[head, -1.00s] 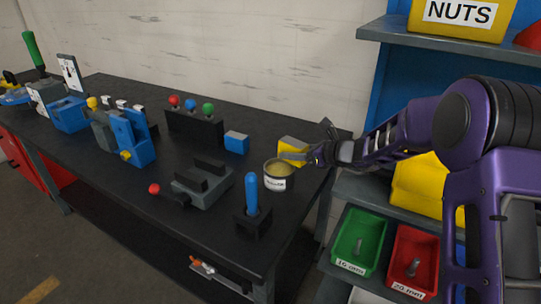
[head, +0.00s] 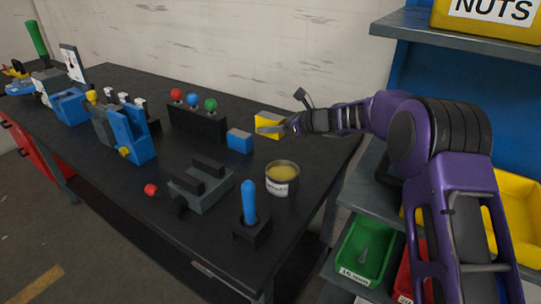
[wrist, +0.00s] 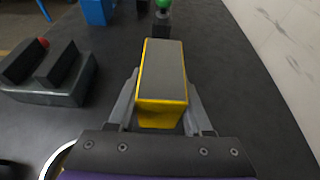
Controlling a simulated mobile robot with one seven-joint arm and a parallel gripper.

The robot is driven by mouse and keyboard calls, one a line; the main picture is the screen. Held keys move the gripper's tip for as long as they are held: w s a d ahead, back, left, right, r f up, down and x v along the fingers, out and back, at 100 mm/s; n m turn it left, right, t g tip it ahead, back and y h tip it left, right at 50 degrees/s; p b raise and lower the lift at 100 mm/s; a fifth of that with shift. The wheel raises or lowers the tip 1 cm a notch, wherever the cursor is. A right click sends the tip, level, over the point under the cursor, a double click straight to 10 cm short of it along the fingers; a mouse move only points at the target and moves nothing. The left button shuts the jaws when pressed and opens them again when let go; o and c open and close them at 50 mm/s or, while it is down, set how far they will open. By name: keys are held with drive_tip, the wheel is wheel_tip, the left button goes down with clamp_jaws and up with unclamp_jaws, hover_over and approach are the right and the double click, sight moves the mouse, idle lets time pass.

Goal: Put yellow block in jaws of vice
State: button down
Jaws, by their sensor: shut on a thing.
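The yellow block (head: 268,120) has a grey top face and is held in my gripper (head: 270,129). In the wrist view the block (wrist: 162,75) sits between the two fingers, which press on its sides. It appears to be above the bench, but its height is hard to tell. The vice (head: 203,190) is a grey body with two dark upright jaws and a red-knobbed handle, standing nearer the bench's front edge. Its jaws are apart with an empty gap. In the wrist view the vice (wrist: 50,92) is to the left of my gripper.
A tin (head: 282,180) with yellow contents stands between the gripper and the front edge. A blue block (head: 239,141) and a rack with coloured knobs (head: 195,122) are left of the gripper. A blue-handled tool in a holder (head: 250,212) stands near the vice.

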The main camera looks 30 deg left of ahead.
sight(270, 160)
drive_tip(key=shift+w+f+b, duration=0.1)
drive_tip(key=shift+f+b, duration=0.65)
drive_tip(key=shift+f, duration=3.75)
drive_tip(key=shift+f, duration=0.1)
drive_tip(key=shift+f, duration=0.15)
drive_tip(key=shift+c, duration=1.6)
unclamp_jaws()
drive_tip(key=shift+f, duration=0.15)
